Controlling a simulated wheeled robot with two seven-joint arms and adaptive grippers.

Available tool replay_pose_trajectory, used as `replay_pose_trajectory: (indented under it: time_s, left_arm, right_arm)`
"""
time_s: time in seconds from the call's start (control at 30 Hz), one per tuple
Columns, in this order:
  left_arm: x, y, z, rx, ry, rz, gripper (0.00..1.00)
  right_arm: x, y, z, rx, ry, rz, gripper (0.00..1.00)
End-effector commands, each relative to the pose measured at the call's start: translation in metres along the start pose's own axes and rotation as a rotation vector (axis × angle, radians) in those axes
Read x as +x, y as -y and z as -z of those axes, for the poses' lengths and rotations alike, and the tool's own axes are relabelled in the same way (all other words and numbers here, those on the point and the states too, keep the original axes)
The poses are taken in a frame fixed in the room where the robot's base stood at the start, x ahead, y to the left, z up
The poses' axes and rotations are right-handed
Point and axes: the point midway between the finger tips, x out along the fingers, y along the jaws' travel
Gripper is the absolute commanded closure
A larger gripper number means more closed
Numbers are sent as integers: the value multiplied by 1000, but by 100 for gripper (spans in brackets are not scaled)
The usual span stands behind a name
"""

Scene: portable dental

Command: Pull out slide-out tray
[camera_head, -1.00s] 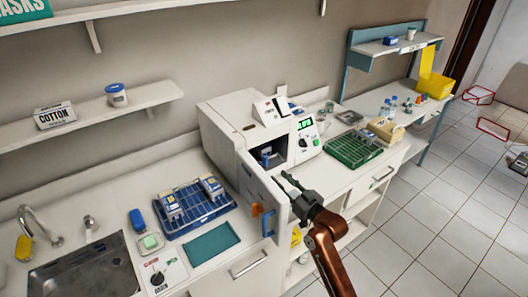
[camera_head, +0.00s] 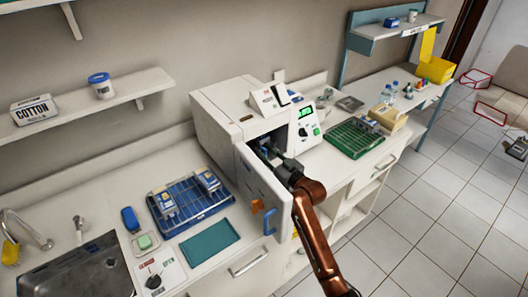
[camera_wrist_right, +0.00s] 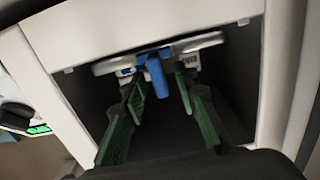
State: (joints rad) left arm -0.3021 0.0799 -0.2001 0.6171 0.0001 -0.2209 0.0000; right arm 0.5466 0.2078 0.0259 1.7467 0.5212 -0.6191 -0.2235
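A white box-shaped sterilizer (camera_head: 215,125) stands on the counter with its front door (camera_head: 262,190) swung open. In the right wrist view the slide-out tray (camera_wrist_right: 108,67) is inside the dark chamber, a pale tray with a blue handle (camera_wrist_right: 155,75) pointing toward me. My right gripper (camera_head: 268,153) reaches into the chamber opening. In the right wrist view its green-padded fingers (camera_wrist_right: 161,84) are open, one on each side of the blue handle. I see no clear contact with it. In the head view the arm and gripper hide most of the tray. My left gripper is out of view.
The open door with its blue handle (camera_head: 269,221) stands close to the left of my right arm. A blue rack (camera_head: 190,222) and a teal mat (camera_head: 209,241) lie left of the sterilizer. A green rack (camera_head: 352,142) sits to its right. The floor in front is clear.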

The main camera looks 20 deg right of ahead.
Motion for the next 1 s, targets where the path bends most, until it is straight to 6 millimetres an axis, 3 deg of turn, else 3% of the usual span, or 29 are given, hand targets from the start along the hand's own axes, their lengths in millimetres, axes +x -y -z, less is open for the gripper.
replay_pose_trajectory:
  time_s: [0.1, 0.27, 0.63, 1.0]
  left_arm:
    - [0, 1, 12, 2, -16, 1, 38]
    - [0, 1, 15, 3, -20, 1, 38]
    - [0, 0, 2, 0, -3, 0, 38]
    - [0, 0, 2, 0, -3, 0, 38]
  right_arm:
    - [2, 0, 0, 0, 1, 1, 72]
    - [2, 1, 0, 0, 1, 2, 74]
    - [2, 1, 0, 0, 1, 2, 99]
    - [2, 1, 0, 0, 1, 2, 100]
